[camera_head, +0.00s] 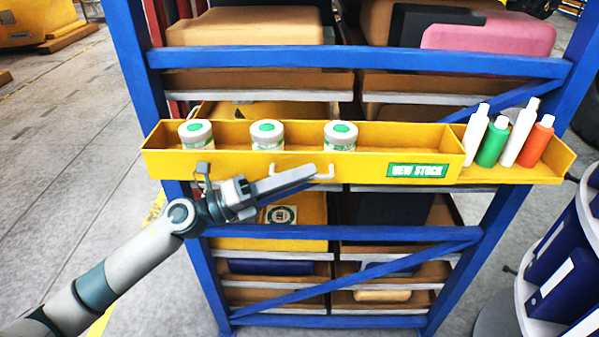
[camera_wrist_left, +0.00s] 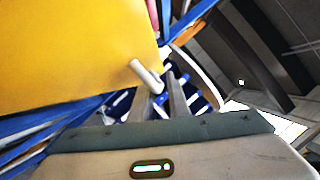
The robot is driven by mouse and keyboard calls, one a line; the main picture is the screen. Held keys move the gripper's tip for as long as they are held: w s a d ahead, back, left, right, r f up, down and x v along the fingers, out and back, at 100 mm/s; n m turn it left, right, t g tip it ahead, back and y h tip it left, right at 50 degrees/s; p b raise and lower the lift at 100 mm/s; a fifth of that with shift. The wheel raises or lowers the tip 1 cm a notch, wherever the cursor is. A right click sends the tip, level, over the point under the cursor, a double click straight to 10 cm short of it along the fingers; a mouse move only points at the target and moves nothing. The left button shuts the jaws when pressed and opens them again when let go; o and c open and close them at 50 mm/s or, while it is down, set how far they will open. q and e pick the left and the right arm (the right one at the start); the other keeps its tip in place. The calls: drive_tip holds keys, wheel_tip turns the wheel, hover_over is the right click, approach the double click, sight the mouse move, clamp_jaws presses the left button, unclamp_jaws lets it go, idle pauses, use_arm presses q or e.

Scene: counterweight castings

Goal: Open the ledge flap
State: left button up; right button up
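The ledge flap (camera_head: 375,170) is the yellow front panel of the long ledge on the blue rack, standing upright. It carries a green NEW STOCK label (camera_head: 417,171) and a pale bar handle (camera_head: 331,171), partly hidden behind my left gripper (camera_head: 305,173). A small grey latch-like piece (camera_head: 203,171) sits near the flap's left end. In the left wrist view the handle (camera_wrist_left: 147,77) sticks out from the yellow panel (camera_wrist_left: 75,50), close to the fingertips. The left fingers (camera_wrist_left: 160,98) are apart with a gap between them. Contact with the handle cannot be told. My right gripper is out of view.
Three white jars with green lids (camera_head: 267,135) stand in the ledge behind the flap. Several bottles (camera_head: 492,142) stand on the open right end. Blue rack posts (camera_head: 128,75) frame the ledge. A round rack with blue binders (camera_head: 562,290) is at the lower right.

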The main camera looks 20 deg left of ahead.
use_arm(q)
clamp_jaws()
idle(1.4)
